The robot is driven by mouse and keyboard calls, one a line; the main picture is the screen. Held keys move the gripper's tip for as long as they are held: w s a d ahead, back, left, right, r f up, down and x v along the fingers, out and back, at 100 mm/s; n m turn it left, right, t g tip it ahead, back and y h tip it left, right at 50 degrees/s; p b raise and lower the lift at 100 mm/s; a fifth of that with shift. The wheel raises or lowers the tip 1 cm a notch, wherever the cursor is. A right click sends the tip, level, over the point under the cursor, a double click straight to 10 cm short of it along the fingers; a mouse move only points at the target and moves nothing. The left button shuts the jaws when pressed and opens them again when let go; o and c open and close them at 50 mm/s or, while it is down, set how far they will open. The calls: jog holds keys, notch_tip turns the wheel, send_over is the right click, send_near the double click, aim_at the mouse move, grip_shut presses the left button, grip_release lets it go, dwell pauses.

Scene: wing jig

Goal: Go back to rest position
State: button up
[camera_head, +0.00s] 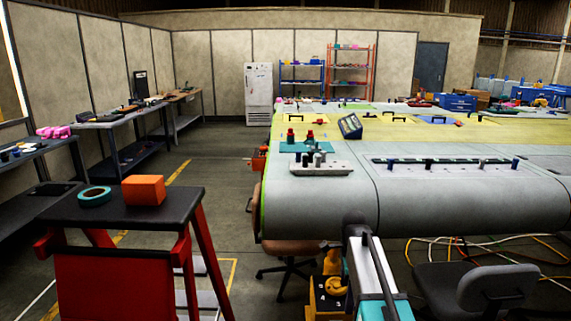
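My gripper is not in view, so I cannot see its fingers or whether it holds anything. The large wing panel (310,206) fills the right half of the head view, with a rounded grey front edge and a yellow-green upper area. On it lie a grey block with several cylindrical pegs (320,165), a teal mat (292,148) with red-topped items, a blue box with a display (350,126) and a long strip with several pegs (440,167).
Workbenches line the left wall. A chair (490,288) and loose cables (470,245) are at lower right. The aisle floor (225,160) is mostly clear.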

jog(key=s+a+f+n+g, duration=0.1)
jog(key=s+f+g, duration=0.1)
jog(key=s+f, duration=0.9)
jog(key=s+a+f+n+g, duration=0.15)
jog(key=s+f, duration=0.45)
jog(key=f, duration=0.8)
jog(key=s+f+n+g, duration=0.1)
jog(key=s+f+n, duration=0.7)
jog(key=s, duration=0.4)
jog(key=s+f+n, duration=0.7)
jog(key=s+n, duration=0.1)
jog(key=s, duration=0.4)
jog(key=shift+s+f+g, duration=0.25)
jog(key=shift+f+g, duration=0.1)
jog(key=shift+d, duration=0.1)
